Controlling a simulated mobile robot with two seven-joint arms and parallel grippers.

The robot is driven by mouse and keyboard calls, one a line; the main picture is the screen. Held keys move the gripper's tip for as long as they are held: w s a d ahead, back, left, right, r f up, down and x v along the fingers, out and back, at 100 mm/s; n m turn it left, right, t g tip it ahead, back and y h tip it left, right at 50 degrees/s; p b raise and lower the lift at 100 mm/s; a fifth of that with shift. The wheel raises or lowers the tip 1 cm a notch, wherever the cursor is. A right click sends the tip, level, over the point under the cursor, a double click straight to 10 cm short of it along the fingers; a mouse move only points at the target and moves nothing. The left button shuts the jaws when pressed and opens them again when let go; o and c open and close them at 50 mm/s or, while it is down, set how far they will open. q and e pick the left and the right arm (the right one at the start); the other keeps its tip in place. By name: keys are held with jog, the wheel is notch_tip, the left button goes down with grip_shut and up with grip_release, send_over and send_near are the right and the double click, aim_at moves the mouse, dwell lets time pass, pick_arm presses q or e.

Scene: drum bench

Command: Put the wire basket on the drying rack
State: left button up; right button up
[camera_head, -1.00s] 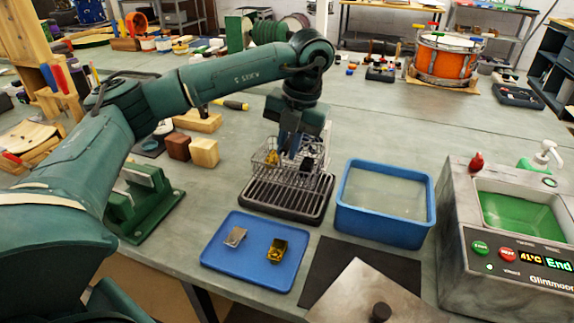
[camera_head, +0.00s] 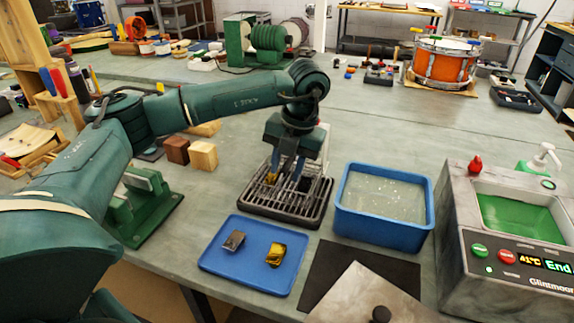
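The dark drying rack (camera_head: 258,203) lies on the bench left of the blue tub. My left gripper (camera_head: 285,181) points down over it, with its two fingers apart. A small brass-coloured piece (camera_head: 270,184) shows beside the fingers, at the rack's back left. The wire basket's thin mesh cannot be made out clearly against the rack bars, and the gripper covers part of that area. My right gripper is not in view.
A blue tub (camera_head: 385,235) of liquid with pale specks stands right of the rack. A blue tray (camera_head: 252,274) with a grey and a brass piece lies in front. A grey machine (camera_head: 455,235) is at right, a green fixture (camera_head: 150,215) at left.

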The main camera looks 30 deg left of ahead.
aim_at(297, 190)
pick_arm(q)
jog(key=shift+r, duration=0.15)
notch_tip(297, 190, up, 12)
jog(key=d+p, duration=0.1)
jog(key=d, duration=0.1)
jog(key=shift+w+d, duration=0.15)
jog(key=shift+w, duration=0.1)
dwell(0.5)
